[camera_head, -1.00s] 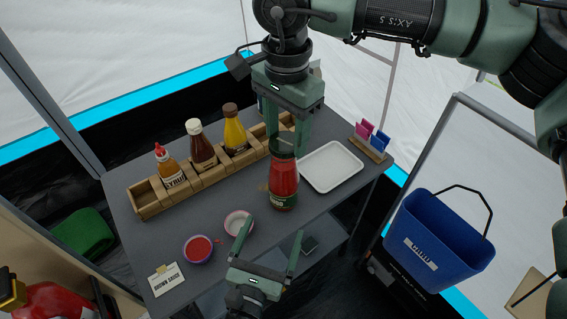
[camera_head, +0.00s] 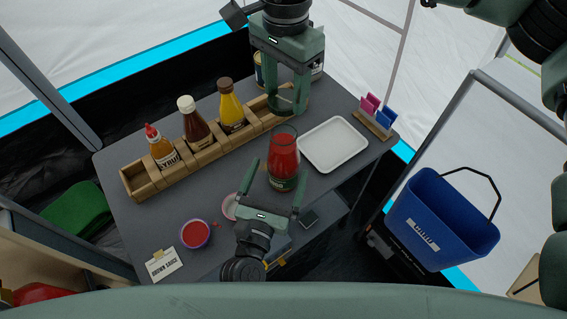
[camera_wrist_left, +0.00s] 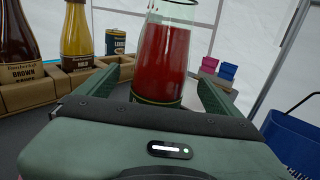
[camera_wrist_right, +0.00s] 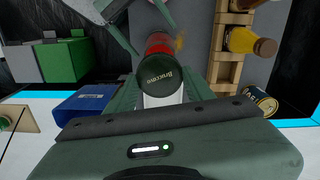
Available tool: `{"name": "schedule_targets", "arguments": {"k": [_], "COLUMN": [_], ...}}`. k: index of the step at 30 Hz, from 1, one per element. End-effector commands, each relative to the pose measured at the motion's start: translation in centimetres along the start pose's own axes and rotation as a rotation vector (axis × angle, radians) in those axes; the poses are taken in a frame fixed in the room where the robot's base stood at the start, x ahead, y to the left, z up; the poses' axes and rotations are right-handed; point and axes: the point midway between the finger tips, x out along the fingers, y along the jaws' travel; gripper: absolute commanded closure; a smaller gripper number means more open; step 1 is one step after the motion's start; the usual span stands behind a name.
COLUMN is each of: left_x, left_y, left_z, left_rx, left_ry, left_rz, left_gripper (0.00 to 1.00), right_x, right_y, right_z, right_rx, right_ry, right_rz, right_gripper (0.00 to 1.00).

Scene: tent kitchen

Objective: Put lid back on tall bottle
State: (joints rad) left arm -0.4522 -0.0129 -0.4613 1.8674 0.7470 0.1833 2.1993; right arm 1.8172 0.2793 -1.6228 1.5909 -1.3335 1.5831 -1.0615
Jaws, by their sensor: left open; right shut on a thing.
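The tall bottle (camera_head: 283,160), glass with red sauce and a dark label, stands on the grey table; its open rim shows. My left gripper (camera_head: 276,174) is open, its fingers either side of the bottle without visible grip. The left wrist view shows the bottle (camera_wrist_left: 163,60) between the fingers (camera_wrist_left: 160,88). My right gripper (camera_head: 289,102) points down above and behind the bottle, shut on the dark green lid (camera_head: 288,104). In the right wrist view the round lid (camera_wrist_right: 163,90) lies between the fingers, and the red bottle shows beyond it.
A wooden rack (camera_head: 146,188) with syrup, brown sauce and mustard bottles stands left of the tall bottle. A white tray (camera_head: 334,143) lies to its right. A red sauce bowl (camera_head: 195,234) and a label card (camera_head: 164,265) are at front left. A blue bucket (camera_head: 440,225) is at right.

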Motion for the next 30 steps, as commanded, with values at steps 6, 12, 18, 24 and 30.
{"name": "schedule_targets", "arguments": {"k": [6,12,18,24,30], "left_x": [4.3,6.6,7.4,7.4,7.4], "left_y": [0.0,0.0,-0.1,0.0,0.0], "left_z": [0.1,0.0,0.0,0.0,0.0], "left_rx": [-0.002,-0.001,-0.001,-0.001,-0.001], "left_ry": [-0.002,0.000,0.001,0.001,0.001], "left_rz": [0.001,0.000,-0.001,-0.001,-0.001], "left_gripper": [0.05,0.05,0.05,0.05,0.49], "right_x": [0.0,0.0,0.0,0.0,0.0], "right_y": [0.0,0.0,0.0,0.0,0.0], "right_z": [0.0,0.0,0.0,0.0,0.0], "right_rx": [0.000,0.000,0.000,0.000,0.000], "right_ry": [0.000,0.000,0.000,0.000,0.000], "right_rz": [0.000,0.000,0.000,0.000,0.000], "right_gripper": [0.91,0.91,0.91,0.91,0.91]}}
